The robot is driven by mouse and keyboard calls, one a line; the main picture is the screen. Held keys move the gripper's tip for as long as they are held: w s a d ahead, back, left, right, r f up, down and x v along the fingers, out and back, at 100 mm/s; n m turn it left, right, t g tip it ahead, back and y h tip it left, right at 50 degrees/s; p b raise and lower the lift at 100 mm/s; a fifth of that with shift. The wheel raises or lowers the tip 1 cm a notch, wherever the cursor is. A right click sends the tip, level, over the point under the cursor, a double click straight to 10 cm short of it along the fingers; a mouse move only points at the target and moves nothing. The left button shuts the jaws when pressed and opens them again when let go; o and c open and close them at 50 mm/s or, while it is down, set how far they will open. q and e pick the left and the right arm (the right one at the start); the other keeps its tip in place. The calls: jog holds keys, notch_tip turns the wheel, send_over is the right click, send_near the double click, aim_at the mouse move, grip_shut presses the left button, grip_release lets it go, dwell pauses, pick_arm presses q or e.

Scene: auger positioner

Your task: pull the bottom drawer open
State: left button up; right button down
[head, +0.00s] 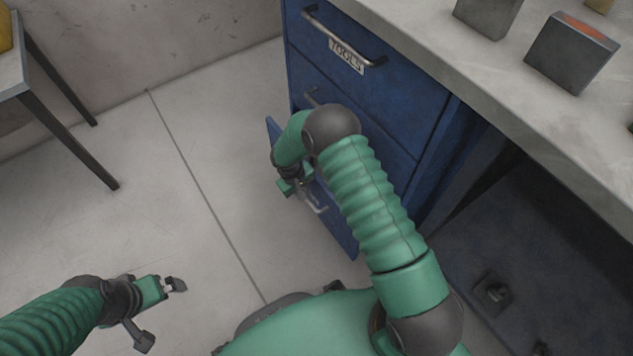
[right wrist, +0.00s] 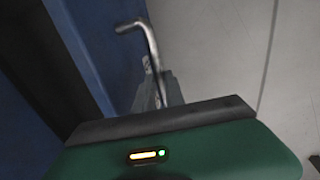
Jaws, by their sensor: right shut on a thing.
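The bottom drawer has a blue front (head: 340,229) low on the blue cabinet. In the head view this front stands out from the cabinet, so the drawer is partly open. Its metal bar handle (head: 319,209) also shows in the right wrist view (right wrist: 148,40). My right gripper (head: 302,191) is shut on the handle. My right arm hides much of the drawer and the middle of the cabinet. My left gripper (head: 172,286) is above the floor at lower left, away from the cabinet, and its jaw gap is unclear.
The top drawer (head: 400,95) is shut, with a handle and a TOOLS label. A grey worktop (head: 440,50) above it holds several blocks. A table (head: 12,75) stands at far left. The floor (head: 200,180) in front of the cabinet is clear.

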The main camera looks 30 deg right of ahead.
jog(key=s+a+p, duration=0.1)
jog(key=s+a, duration=0.1)
jog(key=a, duration=1.8)
jog(key=shift+a, duration=0.4)
jog(key=shift+f, duration=0.1)
jog(key=c, duration=1.4)
grip_release()
jog(key=shift+w, duration=0.1)
jog(key=a+r+p, duration=0.3)
jog(key=r+p, duration=0.4)
jog(key=r, duration=0.9)
jog(key=shift+a+r+p, duration=0.15)
jog(key=shift+r+p, duration=0.1)
jog(key=shift+p, duration=0.1)
